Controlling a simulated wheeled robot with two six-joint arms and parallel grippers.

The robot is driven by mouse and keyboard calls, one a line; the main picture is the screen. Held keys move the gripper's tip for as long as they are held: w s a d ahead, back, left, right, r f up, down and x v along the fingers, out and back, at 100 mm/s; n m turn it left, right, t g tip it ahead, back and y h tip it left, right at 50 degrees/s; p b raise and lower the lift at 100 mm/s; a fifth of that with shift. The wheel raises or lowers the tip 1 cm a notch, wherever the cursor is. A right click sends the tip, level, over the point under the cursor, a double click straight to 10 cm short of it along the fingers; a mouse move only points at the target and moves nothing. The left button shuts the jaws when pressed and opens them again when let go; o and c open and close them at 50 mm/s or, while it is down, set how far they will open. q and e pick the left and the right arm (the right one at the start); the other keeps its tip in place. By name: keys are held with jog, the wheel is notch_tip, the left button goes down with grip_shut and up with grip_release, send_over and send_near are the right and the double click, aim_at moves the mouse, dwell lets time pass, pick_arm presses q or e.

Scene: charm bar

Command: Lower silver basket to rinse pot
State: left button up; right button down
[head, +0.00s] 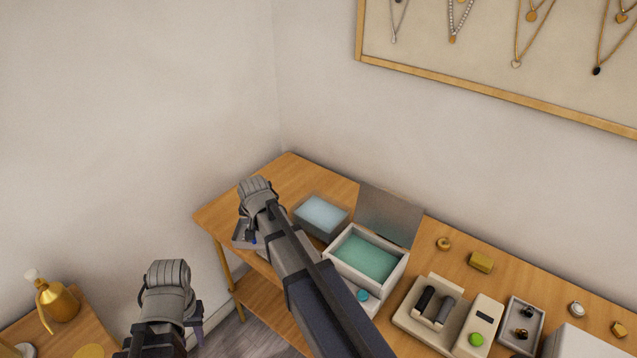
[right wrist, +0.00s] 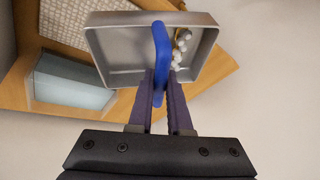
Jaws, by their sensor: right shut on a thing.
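The silver basket (right wrist: 202,20) is a shallow grey tray with a blue handle (right wrist: 160,60). Several pearl-like beads and a gold piece lie inside it. My right gripper (right wrist: 160,82) is shut on the handle. In the head view the basket (head: 239,238) is mostly hidden behind my right arm, over the left end of the table. The rinse pot, seemingly the grey container with pale blue liquid (head: 322,214), stands just right of the basket; the two are apart. It also seems to show in the right wrist view (right wrist: 75,84). My left gripper (head: 197,330) is low at left, its fingers mostly hidden.
A white box with green liquid (head: 366,254) and a raised grey lid (head: 390,215) stands right of the pot. A gold bottle (head: 58,299) stands on a side table.

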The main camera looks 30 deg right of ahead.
jog(key=w+d+r+m+h+p, duration=0.1)
jog(key=d+r+m+p, duration=0.1)
jog(key=d, duration=0.9)
jog(key=w+d+r+m+g+h+p, duration=0.1)
jog(key=d+r+m+p, duration=0.2)
jog(key=d, duration=0.9)
jog(key=shift+w+d+r+m+h, duration=0.25)
jog(key=shift+w+m+h, duration=0.1)
jog(key=shift+m, duration=0.45)
jog(key=shift+f+b, duration=1.8)
jog(key=shift+f, duration=0.25)
jog(key=shift+f, duration=0.1)
jog(key=shift+f+b, duration=0.25)
jog(key=shift+b, duration=0.15)
jog(key=shift+f, duration=0.1)
jog(key=shift+f+b, duration=0.3)
jog(key=shift+b, duration=0.05)
